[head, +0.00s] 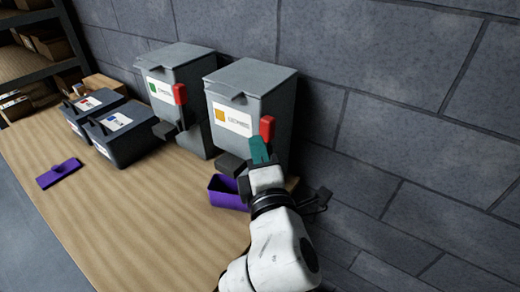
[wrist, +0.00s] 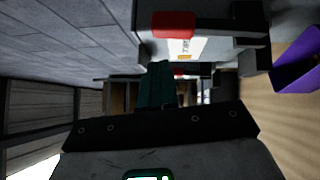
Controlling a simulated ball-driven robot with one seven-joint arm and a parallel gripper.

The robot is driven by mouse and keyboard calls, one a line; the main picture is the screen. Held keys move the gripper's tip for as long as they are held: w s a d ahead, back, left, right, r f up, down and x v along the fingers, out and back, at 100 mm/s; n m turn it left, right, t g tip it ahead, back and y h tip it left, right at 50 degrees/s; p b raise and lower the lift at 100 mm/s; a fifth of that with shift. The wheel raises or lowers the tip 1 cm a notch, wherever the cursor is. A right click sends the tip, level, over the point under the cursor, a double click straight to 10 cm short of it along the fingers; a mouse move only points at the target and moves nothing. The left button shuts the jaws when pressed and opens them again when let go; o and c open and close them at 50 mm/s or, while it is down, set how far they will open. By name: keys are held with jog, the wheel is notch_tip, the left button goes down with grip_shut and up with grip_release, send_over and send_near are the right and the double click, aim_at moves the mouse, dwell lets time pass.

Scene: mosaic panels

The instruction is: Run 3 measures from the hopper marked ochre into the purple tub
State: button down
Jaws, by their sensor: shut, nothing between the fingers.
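The ochre-marked hopper (head: 245,95) is a grey lidded box with an ochre square on its white label, standing against the wall. Its red lever (head: 267,127) is on the front right side; a red lever also shows close by in the wrist view (wrist: 173,25). My gripper (head: 259,150) has teal fingers, shut and empty, just below the red lever; I cannot tell if they touch it. The fingers also show in the wrist view (wrist: 157,82). The purple tub (head: 226,195) stands below the hopper's spout, partly hidden by my gripper; it shows at right in the wrist view (wrist: 297,65). Its contents are not visible.
A green-marked hopper (head: 178,82) with its own red lever stands to the left. Two dark bins (head: 122,140) with red and blue labels stand further left. A flat purple lid (head: 59,173) lies on the wooden table (head: 140,220). The table's front is clear. A shelf stands at far left.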

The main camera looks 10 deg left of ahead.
jog(key=r+b+v, duration=0.1)
jog(key=v, duration=0.9)
jog(key=shift+r, duration=0.35)
jog(key=shift+s, duration=0.1)
jog(key=d+f+m+g+h, duration=0.65)
jog(key=d+f+m, duration=0.65)
jog(key=d+f, duration=0.65)
jog(key=s+d+f+m+g+h, duration=0.1)
jog(key=s+d+f+m+g, duration=0.4)
jog(key=s, duration=0.6)
jog(key=s+d+f+m+g+h, duration=0.1)
jog(key=s+d+f+m+g, duration=0.4)
jog(key=s+d+f+m, duration=0.2)
jog(key=s+d+f, duration=0.2)
jog(key=s+f, duration=0.1)
jog(key=s, duration=0.1)
jog(key=shift+s, duration=0.15)
